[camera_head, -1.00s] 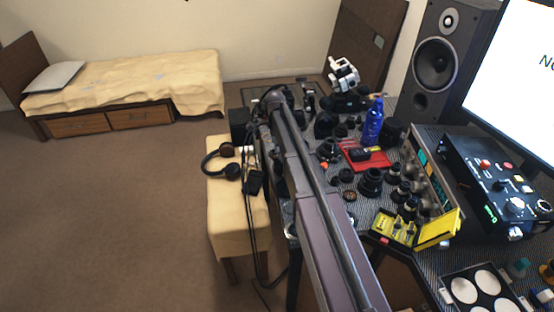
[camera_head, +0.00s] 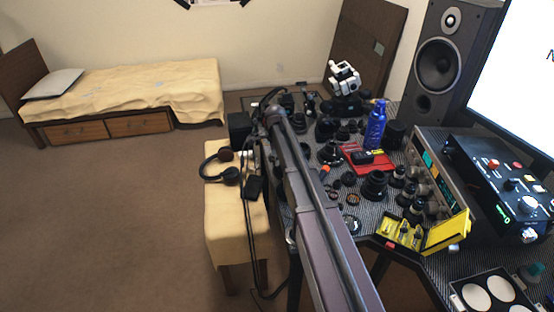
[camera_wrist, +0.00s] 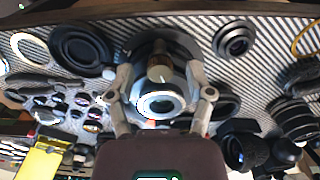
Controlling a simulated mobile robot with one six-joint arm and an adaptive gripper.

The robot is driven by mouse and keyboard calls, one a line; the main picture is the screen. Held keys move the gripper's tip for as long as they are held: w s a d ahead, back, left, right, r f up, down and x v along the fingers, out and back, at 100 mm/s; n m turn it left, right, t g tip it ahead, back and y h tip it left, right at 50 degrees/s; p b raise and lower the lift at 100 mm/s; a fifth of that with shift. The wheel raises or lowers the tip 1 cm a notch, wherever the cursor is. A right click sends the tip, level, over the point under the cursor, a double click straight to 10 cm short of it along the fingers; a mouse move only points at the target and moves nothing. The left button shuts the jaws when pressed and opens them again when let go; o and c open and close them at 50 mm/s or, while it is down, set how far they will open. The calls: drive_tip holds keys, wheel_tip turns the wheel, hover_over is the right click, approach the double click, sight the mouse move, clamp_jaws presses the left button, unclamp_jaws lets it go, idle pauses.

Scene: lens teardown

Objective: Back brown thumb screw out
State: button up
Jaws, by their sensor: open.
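In the wrist view a small brown-gold thumb screw (camera_wrist: 160,69) stands upright at the middle, on a dark round lens part. A ring-shaped lens piece with a pale rim (camera_wrist: 160,104) shows just below it. My gripper (camera_wrist: 159,76) has its two fingers spread wide, one on each side of the screw, with a gap on both sides. Nothing is held between them. How high the fingertips are relative to the screw I cannot tell. In the head view my arm covers this spot, and I cannot make out the screw or the fingertips.
Black lens parts crowd the striped table. In the head view a blue bottle (camera_head: 376,125), a red tray (camera_head: 357,154), a yellow case (camera_head: 447,232) and a speaker (camera_head: 433,68) stand to the right. Headphones (camera_head: 231,176) lie on the cream bench (camera_head: 226,218) at left.

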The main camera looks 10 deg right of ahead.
clamp_jaws()
drive_tip(key=shift+d, duration=0.4)
drive_tip(key=shift+a, duration=0.35)
